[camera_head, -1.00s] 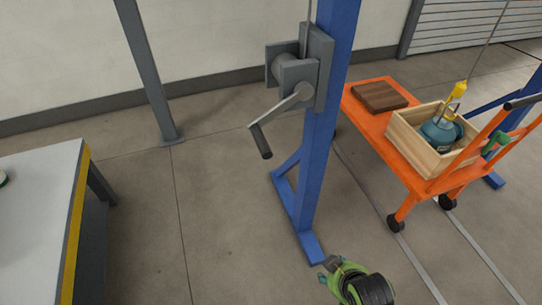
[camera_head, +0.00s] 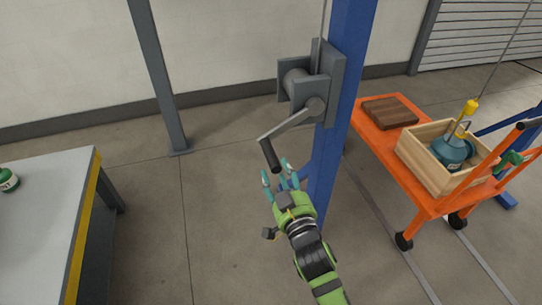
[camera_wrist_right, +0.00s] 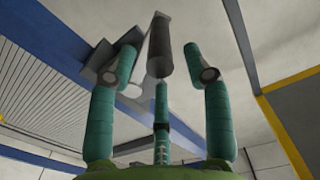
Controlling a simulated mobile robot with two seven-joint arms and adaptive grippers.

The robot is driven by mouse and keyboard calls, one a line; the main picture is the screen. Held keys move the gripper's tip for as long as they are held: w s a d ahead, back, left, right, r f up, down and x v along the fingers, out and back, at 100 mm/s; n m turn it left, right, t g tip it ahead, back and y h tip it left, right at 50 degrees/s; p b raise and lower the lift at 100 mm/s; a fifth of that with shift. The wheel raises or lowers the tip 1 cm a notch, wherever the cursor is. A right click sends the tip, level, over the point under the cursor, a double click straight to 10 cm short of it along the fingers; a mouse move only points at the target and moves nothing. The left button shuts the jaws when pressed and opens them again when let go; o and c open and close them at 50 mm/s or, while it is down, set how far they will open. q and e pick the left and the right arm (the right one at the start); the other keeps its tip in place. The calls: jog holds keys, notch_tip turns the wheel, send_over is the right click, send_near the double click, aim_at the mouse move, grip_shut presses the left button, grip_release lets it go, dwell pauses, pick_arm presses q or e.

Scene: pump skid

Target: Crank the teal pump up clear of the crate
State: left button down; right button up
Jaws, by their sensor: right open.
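The teal pump (camera_head: 453,151) sits in the wooden crate (camera_head: 418,158), with a yellow hook block (camera_head: 470,107) just above it on a cable. The grey winch (camera_head: 318,88) is fixed to the blue post, and its crank arm (camera_head: 291,124) slants down left to a dark handle (camera_head: 270,155). My right gripper (camera_head: 279,178) is open just below the handle. In the right wrist view the handle (camera_wrist_right: 160,52) shows between and beyond the spread teal fingers (camera_wrist_right: 154,85), which do not close on it. My left gripper is out of view.
The crate stands on an orange cart (camera_head: 388,142) beside a dark wooden block (camera_head: 390,111). The blue post (camera_head: 345,100) rises right of the winch. A grey workbench (camera_head: 45,215) with a green container (camera_head: 8,180) is at left. Floor between bench and post is clear.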

aim_at(271, 157)
jog(key=x, duration=0.6)
jog(key=shift+w+a+p, duration=0.1)
jog(key=shift+w+p, duration=0.2)
jog(key=shift+w, duration=0.1)
grip_shut()
